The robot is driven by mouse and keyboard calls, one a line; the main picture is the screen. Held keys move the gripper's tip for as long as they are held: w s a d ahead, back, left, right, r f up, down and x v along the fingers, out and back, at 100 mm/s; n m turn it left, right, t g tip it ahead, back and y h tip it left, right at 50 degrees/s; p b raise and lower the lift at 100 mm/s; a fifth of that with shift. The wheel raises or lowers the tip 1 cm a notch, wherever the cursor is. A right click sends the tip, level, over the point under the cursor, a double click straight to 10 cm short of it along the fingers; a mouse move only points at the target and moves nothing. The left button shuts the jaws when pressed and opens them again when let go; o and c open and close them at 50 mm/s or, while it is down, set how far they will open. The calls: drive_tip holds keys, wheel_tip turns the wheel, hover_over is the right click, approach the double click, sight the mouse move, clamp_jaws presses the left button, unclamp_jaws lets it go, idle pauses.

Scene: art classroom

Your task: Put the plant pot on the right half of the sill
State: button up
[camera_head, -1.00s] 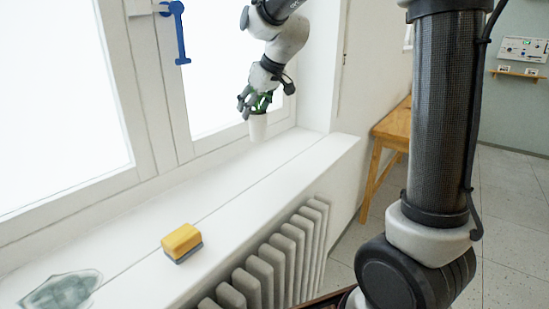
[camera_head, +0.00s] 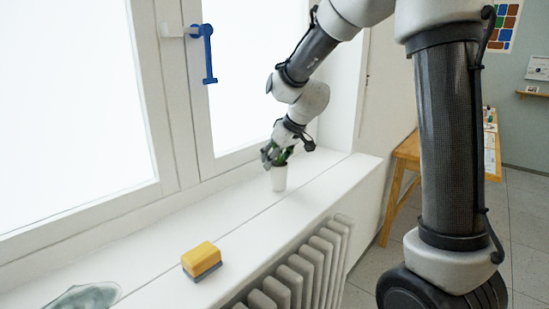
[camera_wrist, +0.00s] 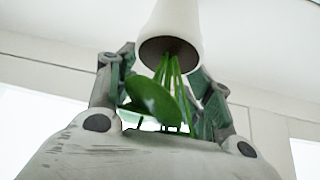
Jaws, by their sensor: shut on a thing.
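The plant pot (camera_head: 279,178) is small and white, with green leaves on top, and stands upright at the right part of the white sill (camera_head: 240,212). Its base is at or very near the sill surface; I cannot tell if it touches. In the wrist view the pot (camera_wrist: 172,30) hangs beyond the fingers, with dark soil, stems and a broad leaf between my gripper's (camera_wrist: 165,65) two fingers.
A yellow and grey block (camera_head: 201,257) lies on the sill left of the pot. A grey-green flat shape (camera_head: 85,297) is at the sill's lower left. A blue window handle (camera_head: 207,55) hangs on the frame. A radiator (camera_head: 300,275) is below the sill; a wooden table (camera_head: 407,150) stands right.

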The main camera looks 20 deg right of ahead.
drive_tip(key=o, duration=1.3)
drive_tip(key=shift+f, duration=0.1)
drive_tip(key=v, duration=1.1)
drive_tip(key=s+d+f+m+h, duration=0.1)
drive_tip(key=s+d+m, duration=0.2)
drive_tip(key=s, duration=1.1)
drive_tip(key=s+d+f+m+g+h, duration=0.1)
drive_tip(key=s+d+m+h, duration=0.1)
drive_tip(key=s+d, duration=0.7)
drive_tip(key=s, duration=0.5)
drive_tip(key=shift+s+d+m+g, duration=0.25)
drive_tip(key=shift+d+m+g, duration=0.05)
drive_tip(key=shift+d+m, duration=0.1)
